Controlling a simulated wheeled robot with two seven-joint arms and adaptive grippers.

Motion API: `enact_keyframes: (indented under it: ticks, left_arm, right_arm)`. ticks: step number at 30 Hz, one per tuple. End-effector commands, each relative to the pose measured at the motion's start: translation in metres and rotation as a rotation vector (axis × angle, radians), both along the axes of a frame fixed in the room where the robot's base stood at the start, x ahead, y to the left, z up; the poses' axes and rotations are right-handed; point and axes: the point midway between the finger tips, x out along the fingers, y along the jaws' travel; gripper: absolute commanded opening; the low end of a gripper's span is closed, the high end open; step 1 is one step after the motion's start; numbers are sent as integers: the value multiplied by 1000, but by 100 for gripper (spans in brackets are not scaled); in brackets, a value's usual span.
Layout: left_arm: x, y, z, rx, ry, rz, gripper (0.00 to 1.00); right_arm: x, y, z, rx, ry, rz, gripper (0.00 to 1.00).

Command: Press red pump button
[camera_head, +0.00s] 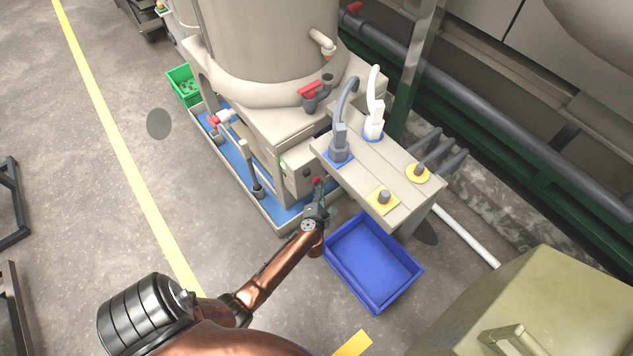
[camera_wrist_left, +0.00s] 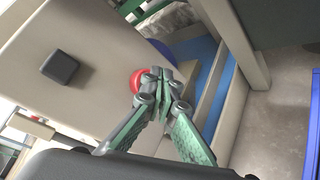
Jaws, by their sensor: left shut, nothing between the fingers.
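The red pump button (camera_wrist_left: 137,80) is on the side of a beige panel (camera_wrist_left: 95,60) in the left wrist view, just beside my left gripper's fingertips (camera_wrist_left: 158,76). The fingers are shut and empty, and they partly cover the button. I cannot tell whether they touch it. In the head view the red button (camera_head: 316,180) shows small on the panel below the bench, right at the tip of my left gripper (camera_head: 318,196). My right gripper is not in view.
A black square knob (camera_wrist_left: 60,67) is on the same panel. A blue crate (camera_head: 410,283) stands on the floor right of my left gripper. A large tank (camera_head: 265,40) stands behind.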

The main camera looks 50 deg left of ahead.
Motion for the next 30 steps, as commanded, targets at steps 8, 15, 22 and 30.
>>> enact_keyframes:
  ticks: [8,15,22,30]
  left_arm:
    - [0,1,0,0,1,1,0]
    - [0,4,0,0,1,1,0]
    - [0,7,0,1,1,1,0]
    - [1,10,0,1,1,1,0]
  right_arm:
    - [-1,0,0,0,1,0,40]
    - [0,0,1,-1,-1,-1,40]
    - [0,0,2,-1,-2,-1,40]
    - [1,0,4,-1,-3,0,40]
